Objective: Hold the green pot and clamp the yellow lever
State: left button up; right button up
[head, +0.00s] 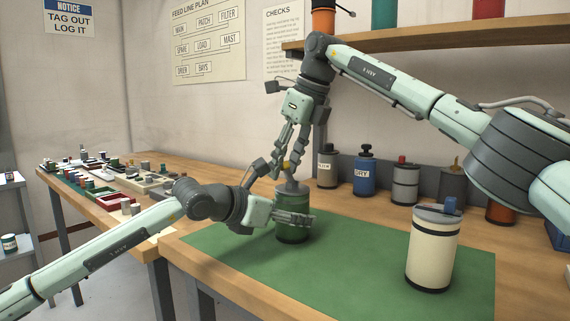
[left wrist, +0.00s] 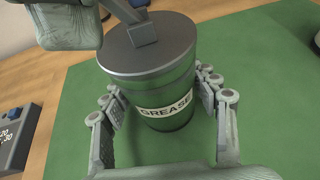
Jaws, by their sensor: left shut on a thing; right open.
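The green pot (head: 292,202) stands upright on the green mat (head: 350,270) with a grey lid. In the left wrist view the pot (left wrist: 165,80) bears a "GREASE" label. My left gripper (head: 292,218) is shut around the pot's body, and its fingers (left wrist: 161,90) press on both sides in the left wrist view. A bit of the yellow lever (head: 286,165) shows above the lid, mostly hidden by my right gripper (head: 284,170). My right gripper points down from above, open, with its fingers close about the lever. Whether they touch it I cannot tell.
A cream pot (head: 433,250) with a blue lever stands at the right of the mat. Several cans, including a blue one (head: 365,175), line the bench's back under a shelf (head: 420,38). Trays of small parts (head: 110,190) lie to the left. The mat's front is clear.

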grip_shut()
dwell(0.3)
jog(key=shift+w+a+f+g+h, duration=0.1)
jog(key=shift+w+a+g+h, duration=0.1)
jog(key=shift+g+h, duration=0.15)
jog(key=shift+h, duration=0.25)
pick_arm(q)
jog(key=shift+d, duration=0.1)
